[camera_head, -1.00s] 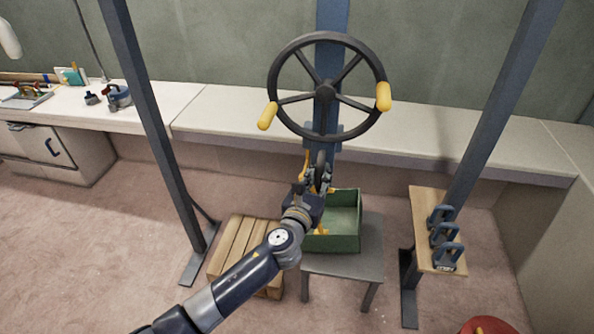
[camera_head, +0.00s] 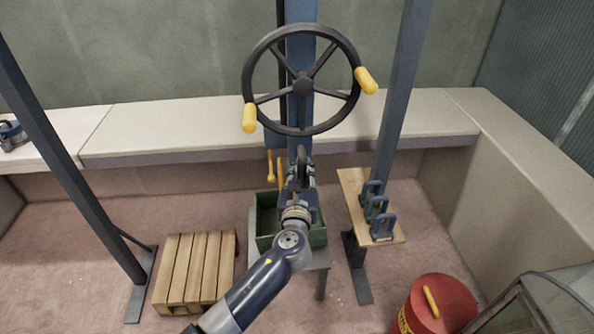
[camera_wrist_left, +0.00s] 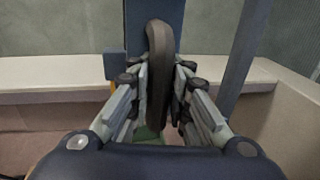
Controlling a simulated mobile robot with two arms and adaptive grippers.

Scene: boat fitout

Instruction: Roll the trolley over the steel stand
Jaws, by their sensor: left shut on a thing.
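A blue hanging column (camera_head: 301,75) carries a large black handwheel (camera_head: 302,85) with two yellow grips; its top is cut off, so I cannot tell what bears it. My left gripper (camera_head: 301,172) is below the wheel, shut on a dark upright handle (camera_wrist_left: 157,75), which stands between its fingers in the left wrist view. A green crate (camera_head: 264,232) is below and behind the gripper, partly hidden by it, with yellow pieces above. The grey steel stand (camera_head: 316,261) shows around the crate; whether the crate touches it is unclear. My right gripper is out of view.
Dark posts stand at left (camera_head: 75,175) and right (camera_head: 396,95). A wooden pallet (camera_head: 197,270) lies left of the stand. A wooden board (camera_head: 352,190) with several blue shackles is at right. A red drum (camera_head: 446,303) is at lower right. A pale bench (camera_head: 190,130) runs behind.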

